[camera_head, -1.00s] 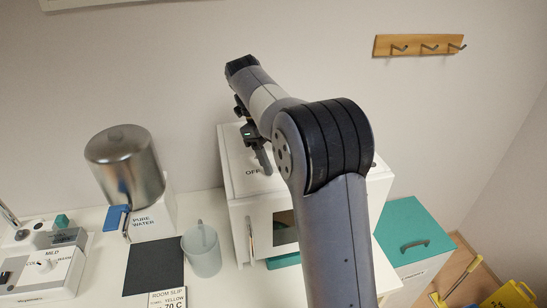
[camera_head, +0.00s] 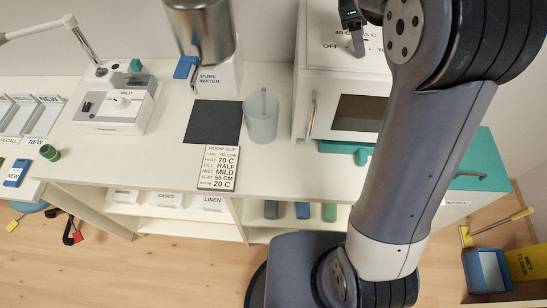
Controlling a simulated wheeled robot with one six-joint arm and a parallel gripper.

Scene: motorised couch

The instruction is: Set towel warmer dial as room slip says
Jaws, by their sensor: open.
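The towel warmer (camera_head: 338,72) is a white box with a dark window and a door handle, on the counter at upper right. Its top carries the marks OFF, 40 C and, partly covered, 55 C and 70. My gripper (camera_head: 357,48) hangs over this top, close to the marks, and is open. The dial itself is hidden behind my gripper and arm; I cannot tell whether the fingers touch it. The room slip (camera_head: 218,168) lies at the counter's front edge and reads HEAT 70 C, FILL HALF, MIST MILD, SEAT 55 CM and ROOM 20 C.
A grey cup (camera_head: 262,116) and a dark mat (camera_head: 212,121) lie left of the warmer. The pure water dispenser (camera_head: 217,78) and a white MILD dial unit (camera_head: 118,103) stand further left. My arm covers the warmer's right side. A yellow wet floor sign (camera_head: 527,262) stands at right.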

